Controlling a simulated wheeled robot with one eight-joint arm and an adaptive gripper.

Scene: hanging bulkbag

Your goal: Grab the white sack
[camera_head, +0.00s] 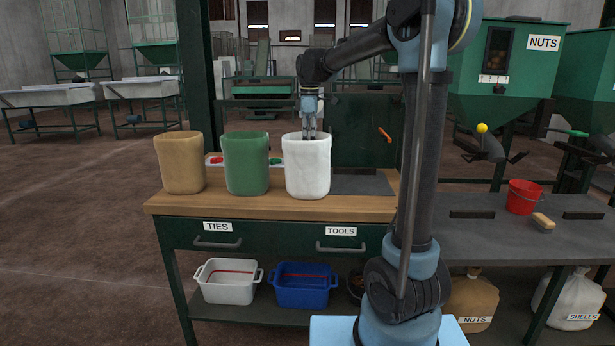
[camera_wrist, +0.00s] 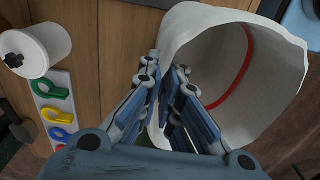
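The white sack (camera_head: 307,168) stands upright and open-topped on the wooden bench, right of the green sack. My gripper (camera_head: 309,136) points down at its mouth. In the wrist view, the white sack (camera_wrist: 262,85) opens to the right, with a red ring inside. My gripper (camera_wrist: 168,70) has its fingers apart at the sack's left rim. One finger is on the outer side and the other on the inner side, with the wall between them. Whether the fingers touch the wall is unclear; its lower part is hidden behind them.
A green sack (camera_head: 246,163) and a tan sack (camera_head: 180,162) stand to the left on the bench (camera_head: 240,207). Behind them is a strip of coloured clips (camera_wrist: 58,112), beside a white round container (camera_wrist: 40,48). A red bucket (camera_head: 523,197) stands on the right table.

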